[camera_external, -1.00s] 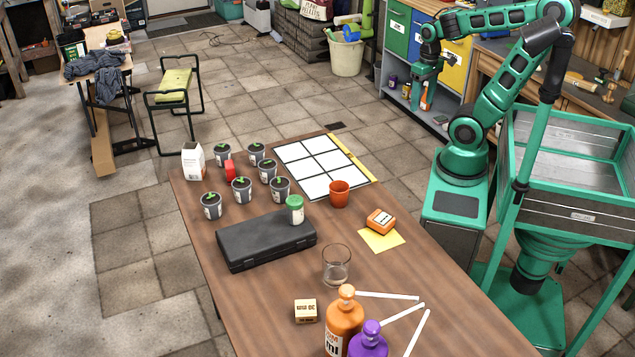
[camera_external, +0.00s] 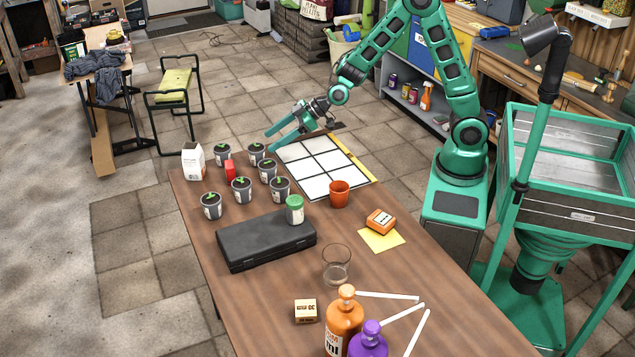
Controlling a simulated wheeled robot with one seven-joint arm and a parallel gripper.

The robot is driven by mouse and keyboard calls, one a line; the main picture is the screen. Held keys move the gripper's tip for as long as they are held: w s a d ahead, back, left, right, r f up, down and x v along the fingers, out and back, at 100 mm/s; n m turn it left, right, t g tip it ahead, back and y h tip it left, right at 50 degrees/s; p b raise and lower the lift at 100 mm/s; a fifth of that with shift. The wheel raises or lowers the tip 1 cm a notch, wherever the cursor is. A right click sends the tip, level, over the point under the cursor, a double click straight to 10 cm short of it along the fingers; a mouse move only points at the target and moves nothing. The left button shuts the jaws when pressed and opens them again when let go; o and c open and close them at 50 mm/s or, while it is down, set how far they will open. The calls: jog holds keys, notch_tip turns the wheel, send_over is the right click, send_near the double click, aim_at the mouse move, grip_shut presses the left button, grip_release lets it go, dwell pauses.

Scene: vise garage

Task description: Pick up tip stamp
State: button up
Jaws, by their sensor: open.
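I cannot tell for sure which thing is the tip stamp. A small red block (camera_external: 229,169) stands among the dark plant pots at the far left of the table. A small light-wood block (camera_external: 306,311) with dark print lies near the front. An orange box (camera_external: 380,221) with a white label sits on a yellow sheet (camera_external: 382,240). My gripper (camera_external: 270,141) is open and reaches over the far end of the table, fingers pointing left, near the far pots and the white grid sheet. Nothing shows between the fingers.
Several potted seedlings (camera_external: 242,190), a white carton (camera_external: 193,161), a black case (camera_external: 267,241), a green-lidded jar (camera_external: 295,210), an orange cup (camera_external: 340,193) and a glass (camera_external: 337,264) stand on the table. Orange (camera_external: 344,322) and purple (camera_external: 368,340) bottles and white strips are at the front.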

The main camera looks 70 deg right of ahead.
jog(key=t+y, duration=0.1)
jog(key=y, duration=0.1)
send_near(229, 167)
jog(key=shift+n+t, duration=0.3)
jog(key=shift+n, duration=0.1)
jog(key=x, duration=0.3)
jog(key=d+f+x, duration=0.1)
jog(key=x, duration=0.6)
jog(key=shift+w+d+f, duration=0.25)
jog(key=shift+w+f, duration=0.1)
jog(key=shift+f, duration=0.1)
jog(key=c, duration=1.1)
